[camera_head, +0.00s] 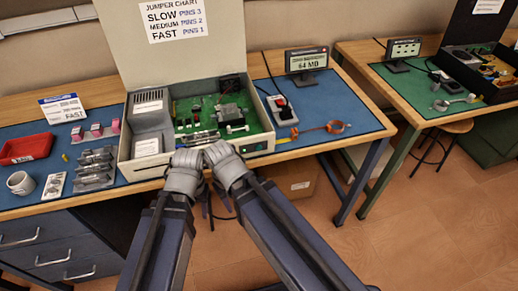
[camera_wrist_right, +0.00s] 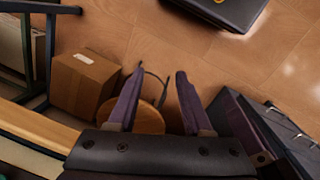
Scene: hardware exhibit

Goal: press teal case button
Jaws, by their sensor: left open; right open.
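A pale cream computer case (camera_head: 125,165) stands open on the blue mat. Its raised lid (camera_head: 119,48) carries a jumper chart, and a green circuit board (camera_head: 194,106) lies inside. My left gripper (camera_head: 206,203) hangs in front of the table edge, apart from the case, small and partly hidden by the arms. My right gripper is beside it and shows in the right wrist view (camera_wrist_right: 158,75), open and empty, pointing down at the floor.
A red tray (camera_head: 26,148), a mug (camera_head: 20,183) and metal parts (camera_head: 94,168) lie left of the case. A small display (camera_head: 306,60) and an orange-handled tool (camera_head: 335,127) are to the right. A second bench holds a black case (camera_head: 489,64). A cardboard box (camera_wrist_right: 83,82) and stool (camera_wrist_right: 136,117) are below.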

